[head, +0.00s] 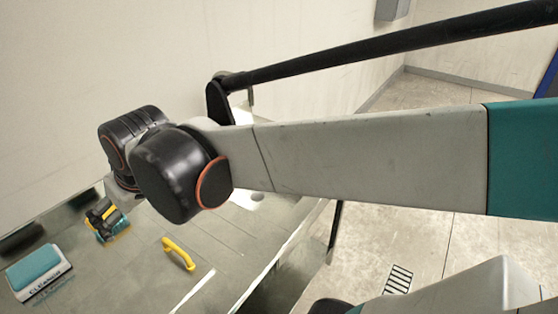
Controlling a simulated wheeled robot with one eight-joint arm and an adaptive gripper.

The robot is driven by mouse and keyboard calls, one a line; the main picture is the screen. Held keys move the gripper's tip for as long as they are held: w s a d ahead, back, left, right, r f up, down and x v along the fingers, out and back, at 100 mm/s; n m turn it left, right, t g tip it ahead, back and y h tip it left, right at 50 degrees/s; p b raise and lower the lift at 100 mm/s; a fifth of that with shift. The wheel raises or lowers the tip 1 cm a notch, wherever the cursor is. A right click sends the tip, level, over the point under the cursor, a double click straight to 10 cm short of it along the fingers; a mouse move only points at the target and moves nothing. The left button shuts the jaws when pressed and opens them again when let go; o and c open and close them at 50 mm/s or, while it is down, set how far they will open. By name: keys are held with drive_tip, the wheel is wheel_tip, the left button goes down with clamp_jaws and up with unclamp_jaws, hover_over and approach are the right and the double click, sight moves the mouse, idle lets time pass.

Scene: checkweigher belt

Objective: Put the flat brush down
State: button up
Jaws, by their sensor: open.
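My gripper (103,214) shows in the head view at the left, below the black wrist joints, low over the grey surface. Its jaws are open. A small teal and yellow thing (112,229), which looks like the flat brush, is right at the fingers and seems to rest on the surface. The dark fingers cover part of it, and I cannot tell whether they touch it. The wrist hides the upper part of my gripper.
A yellow curved handle (178,253) lies on the grey surface (140,285) to the right. A teal-topped white block with lettering (38,272) lies at the far left. A pale wall rises behind. Bare surface shows between these things.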

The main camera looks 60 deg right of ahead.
drive_tip(key=s+f, duration=0.3)
drive_tip(key=s, duration=0.6)
drive_tip(key=shift+s+t, duration=0.35)
drive_tip(key=shift+t, duration=0.05)
